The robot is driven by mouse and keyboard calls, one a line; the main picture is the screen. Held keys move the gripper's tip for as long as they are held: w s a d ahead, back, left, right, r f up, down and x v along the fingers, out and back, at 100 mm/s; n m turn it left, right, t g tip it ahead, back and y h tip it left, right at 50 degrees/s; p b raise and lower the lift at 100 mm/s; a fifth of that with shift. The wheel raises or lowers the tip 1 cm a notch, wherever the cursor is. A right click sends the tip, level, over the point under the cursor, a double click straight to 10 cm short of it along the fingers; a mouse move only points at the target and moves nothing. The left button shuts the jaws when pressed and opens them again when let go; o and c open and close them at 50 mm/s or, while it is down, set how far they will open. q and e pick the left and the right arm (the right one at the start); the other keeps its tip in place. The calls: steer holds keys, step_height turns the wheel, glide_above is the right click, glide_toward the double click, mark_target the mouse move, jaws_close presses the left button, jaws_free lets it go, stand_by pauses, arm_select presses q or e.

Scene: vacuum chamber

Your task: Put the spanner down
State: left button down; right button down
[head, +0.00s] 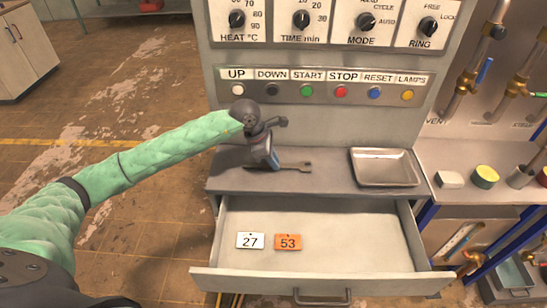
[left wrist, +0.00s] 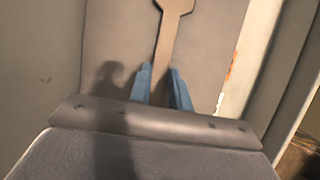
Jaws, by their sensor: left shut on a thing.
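The spanner (head: 296,166) is a flat, dull brown-grey tool with a forked end. It is low over the grey shelf below the button panel; I cannot tell whether it touches the shelf. My left gripper (head: 274,164) is shut on its handle, and the forked end points right in the head view. In the left wrist view the spanner (left wrist: 168,38) runs up from between the blue fingertips of my left gripper (left wrist: 161,85). The gripper hides the rest of the handle. My right gripper is in neither view.
A metal tray (head: 385,168) sits on the shelf (head: 325,182), right of the spanner. Below, an open drawer (head: 345,235) holds a white tag "27" (head: 250,241) and an orange tag "53" (head: 288,242). The button panel (head: 320,91) rises behind. Shelf between spanner and tray is clear.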

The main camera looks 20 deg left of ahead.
arm_select(q)
steer(key=shift+f, duration=0.1)
steer(key=c, duration=1.7)
jaws_free()
steer(key=shift+c, duration=0.2)
steer(key=o, duration=0.4)
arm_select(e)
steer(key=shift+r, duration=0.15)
arm_select(q)
steer(key=shift+o, duration=0.2)
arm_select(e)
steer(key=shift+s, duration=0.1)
arm_select(q)
steer(key=b+v, duration=0.5)
steer(key=v, duration=0.7)
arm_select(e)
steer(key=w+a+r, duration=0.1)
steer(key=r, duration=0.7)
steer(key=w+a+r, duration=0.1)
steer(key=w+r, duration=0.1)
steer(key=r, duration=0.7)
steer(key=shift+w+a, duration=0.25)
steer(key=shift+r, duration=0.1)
